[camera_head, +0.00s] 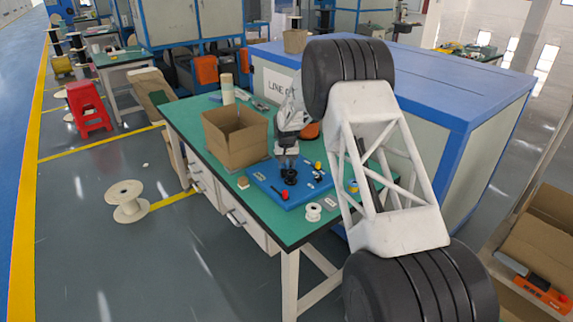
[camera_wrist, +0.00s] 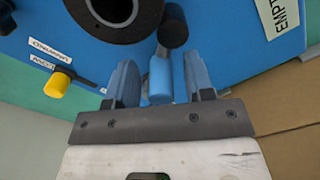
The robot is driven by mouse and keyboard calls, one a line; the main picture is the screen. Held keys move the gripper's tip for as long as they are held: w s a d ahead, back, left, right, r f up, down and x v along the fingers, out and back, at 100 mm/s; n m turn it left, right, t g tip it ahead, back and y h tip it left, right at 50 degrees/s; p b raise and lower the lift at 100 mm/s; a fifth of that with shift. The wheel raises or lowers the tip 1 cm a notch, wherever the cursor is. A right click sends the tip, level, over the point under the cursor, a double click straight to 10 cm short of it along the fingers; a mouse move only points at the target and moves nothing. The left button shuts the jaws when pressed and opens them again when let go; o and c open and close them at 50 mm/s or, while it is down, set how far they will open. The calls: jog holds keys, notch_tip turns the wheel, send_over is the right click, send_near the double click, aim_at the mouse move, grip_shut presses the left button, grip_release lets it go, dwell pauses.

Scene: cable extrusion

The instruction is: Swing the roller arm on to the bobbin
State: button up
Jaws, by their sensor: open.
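In the wrist view my gripper (camera_wrist: 160,62) is open, with one finger on each side of a blue cylindrical piece (camera_wrist: 160,82). I cannot tell whether either finger touches it. A dark roller (camera_wrist: 173,28) shows just beyond this piece, and the two look like the roller arm. In the head view my gripper (camera_head: 287,161) hangs over the blue board (camera_head: 262,185), near a black round part (camera_head: 290,177). The roller arm cannot be made out there.
On the board are a yellow knob (camera_wrist: 57,84) and a red-handled part (camera_head: 281,194). An open cardboard box (camera_head: 235,137) stands left of my gripper on the green table (camera_head: 187,115). A white spool (camera_head: 313,212) stands at the front edge, beside the board.

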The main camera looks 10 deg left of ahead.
jog(key=shift+r, duration=3.9)
jog(key=shift+s+d+r, duration=0.2)
jog(key=shift+d+r, duration=0.1)
jog(key=shift+r, duration=0.15)
jog(key=s+d+r+m+t, duration=0.1)
jog(key=s+d+r, duration=1.05)
jog(key=s, duration=0.35)
jog(key=s+d+r, duration=1)
jog(key=s+r, duration=0.3)
jog(key=s, duration=0.2)
jog(key=s+d+f, duration=0.1)
jog(key=s+d, duration=0.2)
jog(key=s, duration=0.9)
jog(key=s+d+f+m+t, duration=0.1)
jog(key=s+d, duration=0.3)
jog(key=s, duration=0.9)
jog(key=s+d+f, duration=0.1)
jog(key=s+d, duration=0.2)
jog(key=s, duration=0.9)
jog(key=shift+s+d+t, duration=0.25)
jog(key=shift+s+t, duration=0.05)
jog(key=shift+s, duration=0.05)
